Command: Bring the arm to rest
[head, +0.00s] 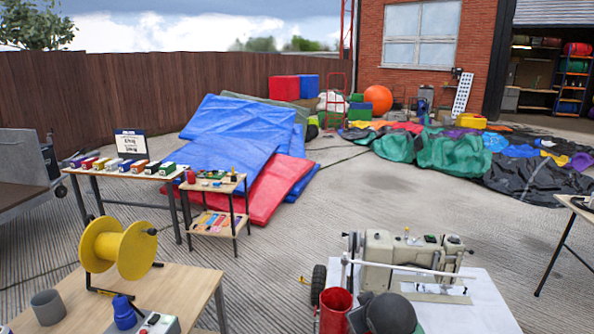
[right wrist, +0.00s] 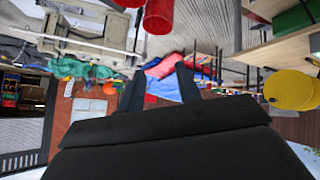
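My right gripper (right wrist: 160,88) shows in the right wrist view as a wide black body with two black fingers. The fingers stand apart, and the blue and red sheets in the distance show between them. Nothing is held there. The right wrist view is upside down, with the ground at the top. In the head view a dark grey rounded shape at the bottom, by the sewing machine, looks like part of my own arm. My left gripper is in neither view.
A sewing machine (head: 405,260) stands on a white table, with a red cylinder (head: 336,312) beside it. A wooden table (head: 180,294) at lower left holds a yellow reel (head: 132,250). Small tables stand behind it. Open paved ground (head: 300,225) lies between.

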